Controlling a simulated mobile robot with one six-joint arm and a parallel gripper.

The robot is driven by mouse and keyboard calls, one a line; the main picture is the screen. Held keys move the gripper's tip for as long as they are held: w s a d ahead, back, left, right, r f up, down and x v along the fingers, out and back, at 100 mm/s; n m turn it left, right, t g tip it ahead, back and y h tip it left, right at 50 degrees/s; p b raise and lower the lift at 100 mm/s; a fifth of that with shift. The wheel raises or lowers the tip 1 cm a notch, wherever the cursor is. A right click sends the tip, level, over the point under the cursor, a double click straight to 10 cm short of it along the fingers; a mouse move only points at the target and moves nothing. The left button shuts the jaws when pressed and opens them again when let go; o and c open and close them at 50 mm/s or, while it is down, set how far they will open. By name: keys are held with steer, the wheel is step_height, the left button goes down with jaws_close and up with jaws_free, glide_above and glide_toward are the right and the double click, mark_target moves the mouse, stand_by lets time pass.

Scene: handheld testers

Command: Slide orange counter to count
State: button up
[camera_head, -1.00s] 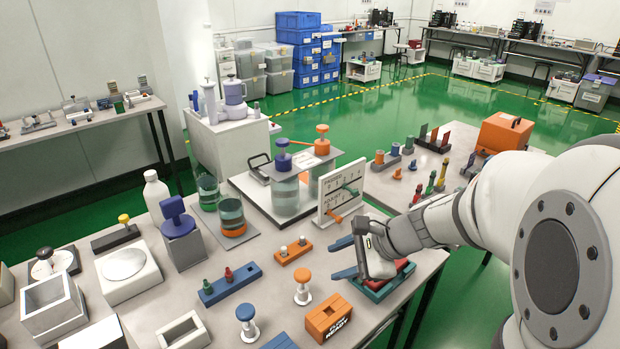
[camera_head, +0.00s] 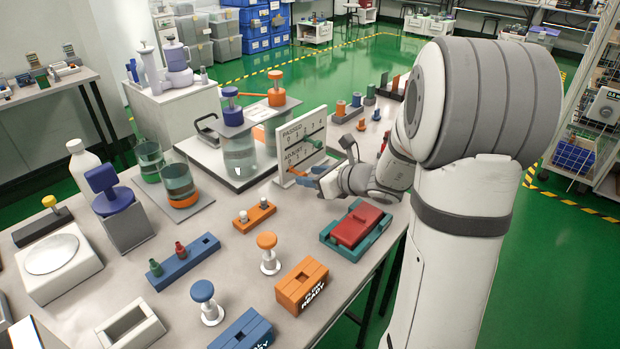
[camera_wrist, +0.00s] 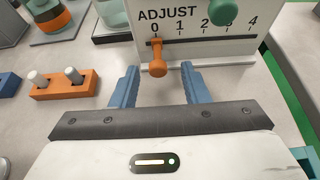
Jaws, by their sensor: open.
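The white counter board (camera_head: 300,140) stands upright on the table, with a "PASSED" scale above an "ADJUST" scale. The orange counter (camera_wrist: 158,58) is a knob on the lower slot, at the 0 mark in the wrist view. The green counter (camera_wrist: 222,12) sits on the upper slot, near 3 of the lower scale as seen there. My gripper (camera_wrist: 159,72) is open in front of the board, its blue fingers on either side of the orange counter, apart from it. In the head view my gripper (camera_head: 308,178) hides part of the board's lower edge.
A red block in a teal tray (camera_head: 330,238) lies in front of my gripper. An orange holder with two pegs (camera_head: 254,216) is to the left. Glass cylinders on a stand (camera_head: 240,150) are behind left.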

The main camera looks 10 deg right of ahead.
steer(key=shift+w+a+f, duration=0.2)
steer(key=shift+w+a, duration=0.1)
steer(key=shift+c, duration=0.3)
jaws_close()
